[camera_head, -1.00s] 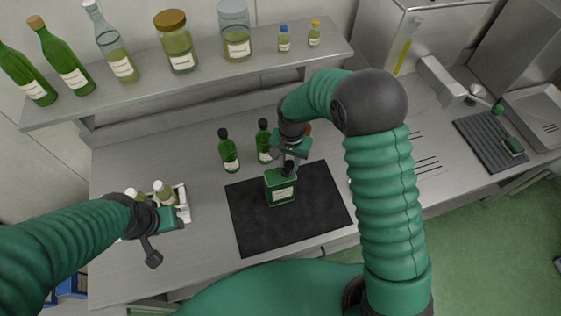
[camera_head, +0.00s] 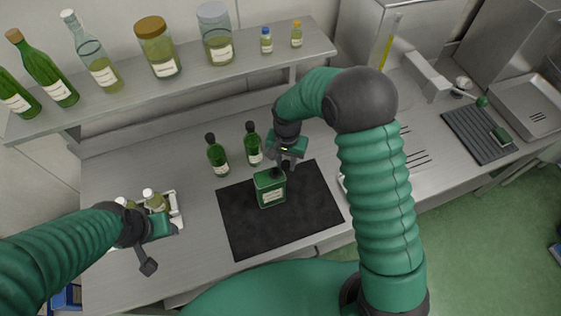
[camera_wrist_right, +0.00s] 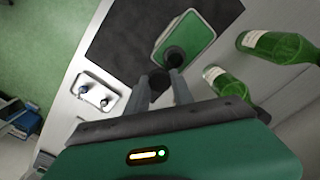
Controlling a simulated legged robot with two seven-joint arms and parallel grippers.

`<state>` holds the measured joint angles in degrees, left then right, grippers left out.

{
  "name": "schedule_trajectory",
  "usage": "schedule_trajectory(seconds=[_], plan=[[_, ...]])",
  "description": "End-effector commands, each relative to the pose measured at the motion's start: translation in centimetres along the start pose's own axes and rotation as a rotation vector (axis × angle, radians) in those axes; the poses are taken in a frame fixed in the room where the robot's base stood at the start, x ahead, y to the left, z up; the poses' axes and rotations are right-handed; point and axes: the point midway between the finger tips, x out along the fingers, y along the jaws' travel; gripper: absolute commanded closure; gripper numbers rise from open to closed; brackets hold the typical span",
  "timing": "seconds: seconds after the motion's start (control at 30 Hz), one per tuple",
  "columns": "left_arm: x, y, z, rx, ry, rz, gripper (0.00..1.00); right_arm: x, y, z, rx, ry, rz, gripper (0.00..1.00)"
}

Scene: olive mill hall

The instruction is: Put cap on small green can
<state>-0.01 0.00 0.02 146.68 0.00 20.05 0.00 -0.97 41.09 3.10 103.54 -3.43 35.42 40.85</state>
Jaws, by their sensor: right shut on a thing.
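The small green can (camera_head: 270,192) stands upright on the black mat, pale label facing me. Its dark neck is on top; it also shows in the right wrist view (camera_wrist_right: 196,34). My right gripper (camera_head: 289,165) is shut on a small dark cap (camera_wrist_right: 159,82), just right of the can's neck in the head view. In the right wrist view the cap is beside the neck and overlaps the can's edge; I cannot tell whether they touch. My left gripper (camera_head: 149,250) is at the left, by the white bottle holder; its fingers do not show clearly enough to judge.
Two green bottles (camera_head: 217,157) (camera_head: 253,147) stand behind the black mat (camera_head: 310,215). The white holder (camera_head: 177,213) with small bottles is at the left. A shelf (camera_head: 200,80) with bottles and jars runs behind. A white tray (camera_wrist_right: 84,79) with dark-topped pieces lies beside the mat.

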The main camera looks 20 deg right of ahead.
Motion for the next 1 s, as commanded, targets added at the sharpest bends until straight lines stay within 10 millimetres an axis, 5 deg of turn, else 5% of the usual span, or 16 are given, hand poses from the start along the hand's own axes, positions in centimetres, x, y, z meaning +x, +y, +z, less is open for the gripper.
schedule_trajectory(seconds=[1.0], plan=[[0.1,0.0,0.0,0.0,0.0,0.0,0.53,0.0,-1.3,0.8,-0.003,0.002,0.002,1.0]])
